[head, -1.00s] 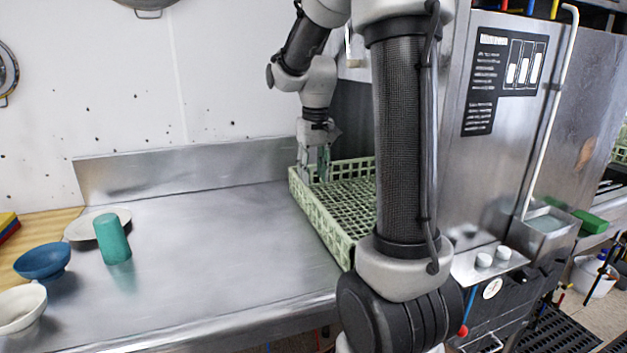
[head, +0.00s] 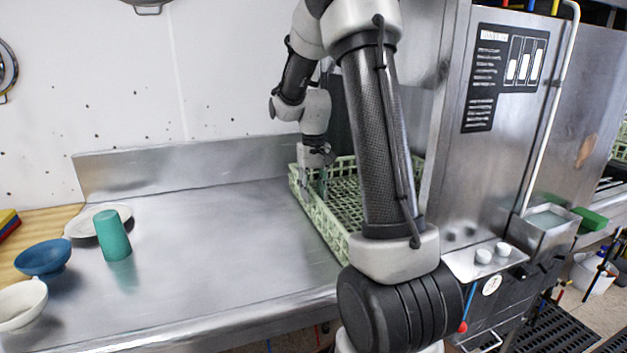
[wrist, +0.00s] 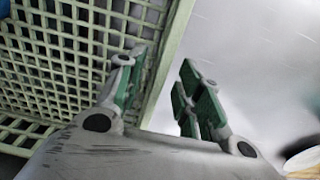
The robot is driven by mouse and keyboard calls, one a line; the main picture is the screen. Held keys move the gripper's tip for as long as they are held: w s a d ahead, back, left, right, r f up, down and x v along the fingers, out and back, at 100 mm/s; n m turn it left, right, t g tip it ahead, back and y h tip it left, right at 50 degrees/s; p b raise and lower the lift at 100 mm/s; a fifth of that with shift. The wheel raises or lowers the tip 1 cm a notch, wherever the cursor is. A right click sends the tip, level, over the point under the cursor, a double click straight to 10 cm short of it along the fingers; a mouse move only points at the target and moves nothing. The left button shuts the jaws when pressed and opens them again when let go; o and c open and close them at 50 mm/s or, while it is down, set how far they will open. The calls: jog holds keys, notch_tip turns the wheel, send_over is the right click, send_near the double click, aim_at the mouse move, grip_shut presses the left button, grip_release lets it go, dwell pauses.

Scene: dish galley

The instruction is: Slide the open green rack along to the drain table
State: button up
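The open green rack (head: 322,222) stands on the steel table, against the dish machine's left side. My arm hides part of its middle and right side, and it looks empty where I see it. My gripper (head: 313,186) is at the rack's left wall, near the back corner. In the wrist view, my gripper (wrist: 155,95) has its green-padded fingers apart, one on the inner side of the rack's wall (wrist: 168,55) and one outside over the table. A gap shows between the outer finger and the wall. I cannot make out which surface is the drain table.
The steel table (head: 220,240) is clear left of the rack. Farther left are a teal cup (head: 112,235), a white plate (head: 82,224), a blue bowl (head: 43,257) and a white bowl (head: 20,304). The dish machine (head: 500,140) stands right; a backsplash (head: 190,167) runs behind.

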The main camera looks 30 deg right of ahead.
jog(key=shift+f, duration=1.7)
grip_shut()
